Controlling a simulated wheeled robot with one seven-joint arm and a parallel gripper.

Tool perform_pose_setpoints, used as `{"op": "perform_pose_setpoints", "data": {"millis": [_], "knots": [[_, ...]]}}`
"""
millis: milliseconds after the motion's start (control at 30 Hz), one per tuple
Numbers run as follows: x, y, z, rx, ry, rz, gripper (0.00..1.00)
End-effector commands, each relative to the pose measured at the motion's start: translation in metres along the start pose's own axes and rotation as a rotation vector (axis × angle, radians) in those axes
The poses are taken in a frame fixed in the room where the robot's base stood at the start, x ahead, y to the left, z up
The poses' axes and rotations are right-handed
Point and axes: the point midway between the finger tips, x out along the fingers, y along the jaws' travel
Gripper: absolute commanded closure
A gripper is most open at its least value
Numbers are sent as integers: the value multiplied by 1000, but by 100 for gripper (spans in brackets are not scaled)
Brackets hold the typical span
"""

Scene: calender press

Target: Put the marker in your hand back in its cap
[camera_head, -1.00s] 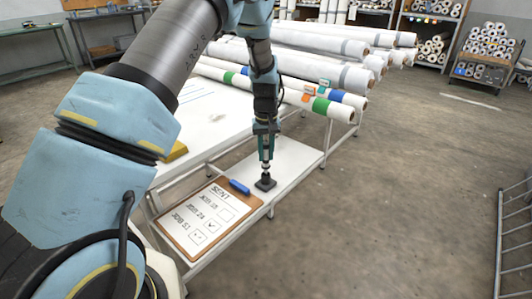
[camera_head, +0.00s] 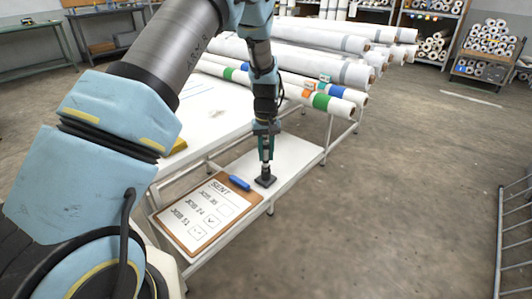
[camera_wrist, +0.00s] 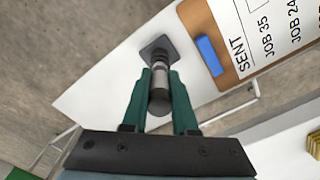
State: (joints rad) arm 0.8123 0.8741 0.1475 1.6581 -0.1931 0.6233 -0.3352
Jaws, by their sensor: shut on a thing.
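My gripper (camera_head: 265,157) points straight down over the near shelf, with its teal fingers shut on the marker. In the wrist view the marker (camera_wrist: 159,98) is a dark and grey cylinder between the fingertips (camera_wrist: 160,88). A dark square base (camera_head: 265,182), which looks like the cap's holder, sits on the white shelf directly below; it also shows in the wrist view (camera_wrist: 151,47). The marker's lower end lines up with the base and seems to meet it. The cap itself is not clearly distinguishable, and I cannot tell how deep the marker sits.
A clipboard (camera_head: 165,216) with a blue clip (camera_head: 239,183) and a "SENT" sheet lies left of the base, close by. The white shelf (camera_head: 296,155) is bare to the right. Large white rolls (camera_head: 325,72) lie behind. A metal rail (camera_head: 501,245) stands at far right.

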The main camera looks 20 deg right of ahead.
Motion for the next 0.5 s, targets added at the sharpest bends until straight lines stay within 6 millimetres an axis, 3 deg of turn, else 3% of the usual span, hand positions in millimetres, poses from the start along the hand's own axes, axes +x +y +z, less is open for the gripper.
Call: {"op": "perform_pose_setpoints", "data": {"millis": [400,433,500], "knots": [[9,0,0,0,0,0,100],[8,0,0,0,0,0,72],[8,0,0,0,0,0,64]]}}
